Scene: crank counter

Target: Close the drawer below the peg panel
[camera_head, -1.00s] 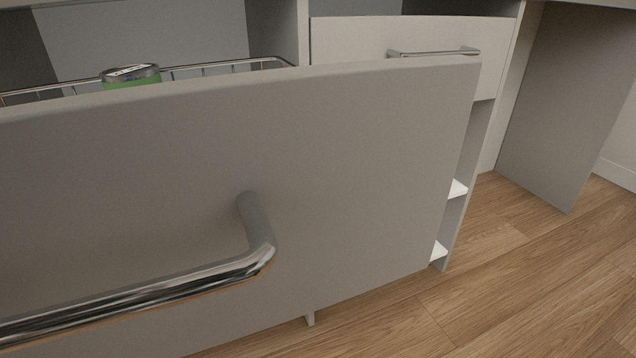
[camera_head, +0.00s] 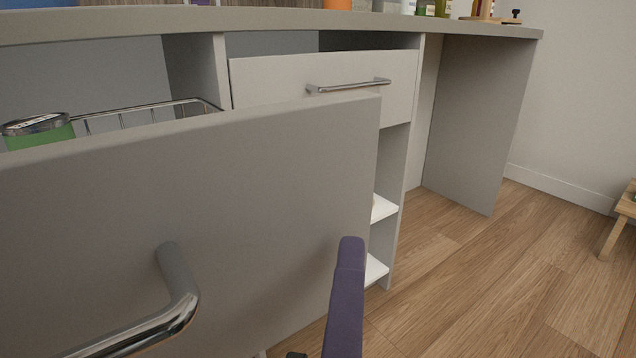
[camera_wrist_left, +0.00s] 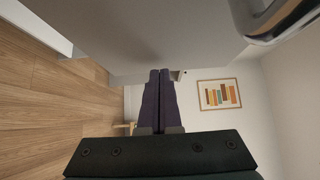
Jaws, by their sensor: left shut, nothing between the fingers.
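A large grey drawer front (camera_head: 260,190) stands pulled out across the left of the head view. Its bar handle (camera_head: 178,290) runs off the lower edge. Behind it, a smaller drawer (camera_head: 280,78) with a chrome handle (camera_head: 348,86) sits under the counter and looks partly open. No peg panel shows, so I cannot tell which drawer lies below it. My left gripper (camera_head: 350,248) has purple fingers in front of the large drawer's right edge. In the left wrist view its fingers (camera_wrist_left: 160,78) are together and empty. My right gripper is out of view.
A wire basket (camera_head: 150,108) and a green can (camera_head: 38,131) are behind the large drawer front. The counter top (camera_head: 300,19) runs above, with bottles on it. White shelves (camera_head: 382,208) show beside it. The wooden floor (camera_head: 490,270) at right is open.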

